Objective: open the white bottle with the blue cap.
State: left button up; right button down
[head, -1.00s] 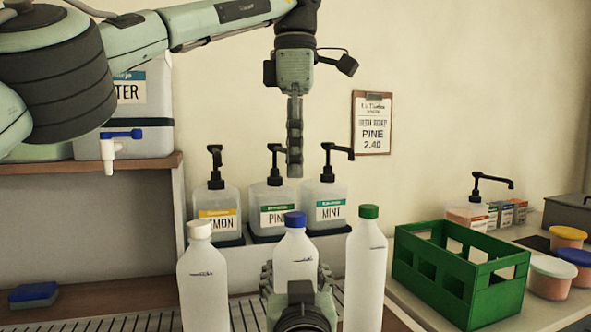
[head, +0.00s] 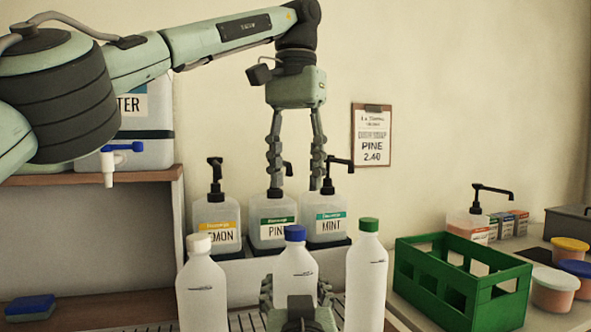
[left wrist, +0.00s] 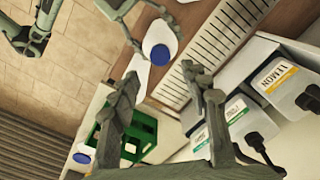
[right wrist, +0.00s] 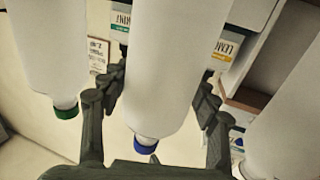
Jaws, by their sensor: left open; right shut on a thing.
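The white bottle (head: 295,269) with the blue cap (head: 295,233) stands upright between two similar bottles in the head view. My right gripper (head: 297,290) is shut around its body, below the cap; the right wrist view shows the bottle (right wrist: 165,60) between the fingers, blue cap (right wrist: 146,144) on. My left gripper (head: 295,188) is open and empty, pointing down above the blue cap, fingers spread left and right. In the left wrist view the blue cap (left wrist: 160,55) shows beyond the open fingers, clear of them.
A white-capped bottle (head: 202,295) stands close on the left, a green-capped bottle (head: 367,280) close on the right. Pump bottles labelled lemon (head: 216,225), pine (head: 272,222) and mint (head: 327,215) stand behind. A green crate (head: 460,285) is at the right.

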aim_at(295, 228)
pick_arm(q)
jog(key=shift+f, duration=3.95)
